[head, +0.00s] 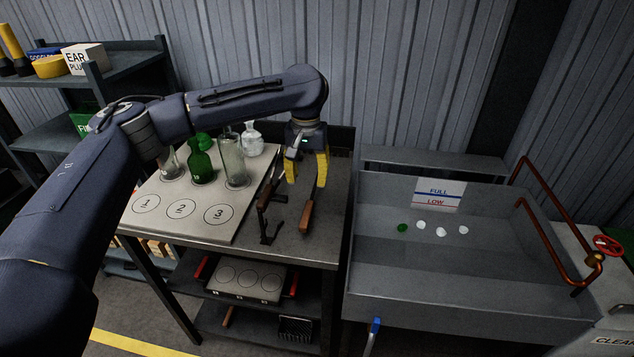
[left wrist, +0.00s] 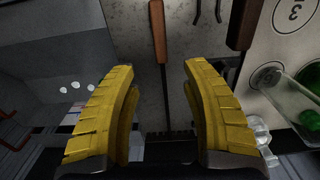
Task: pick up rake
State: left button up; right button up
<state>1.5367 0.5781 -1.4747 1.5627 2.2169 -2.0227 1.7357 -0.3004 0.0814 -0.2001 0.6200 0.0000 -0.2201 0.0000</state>
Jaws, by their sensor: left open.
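The rake (head: 307,216) lies on the grey work table, its wooden handle toward the front edge. In the left wrist view its brown handle (left wrist: 158,35) is at the top centre. Its thin dark shaft runs down between my fingers toward a dark toothed end near the bottom. My left gripper (head: 306,172) is over the back part of the table, pointing down, with yellow fingers apart. In the left wrist view the open gripper (left wrist: 157,82) has one finger on each side of the shaft, with nothing gripped. In the head view the gripper hides the rake's far end. My right gripper is not visible.
A second wooden-handled tool (head: 263,202) lies just left of the rake. A dark forked piece (head: 270,230) is near the front edge. A numbered board (head: 160,228) with glass bottles, including a green one (head: 201,165), is at left. A grey basin (head: 400,285) is at right.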

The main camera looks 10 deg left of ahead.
aim_at(308, 207)
pick_arm(q)
jog(key=shift+w+f, duration=0.1)
jog(key=shift+f, duration=6)
jog(key=shift+c, duration=0.4)
grip_shut()
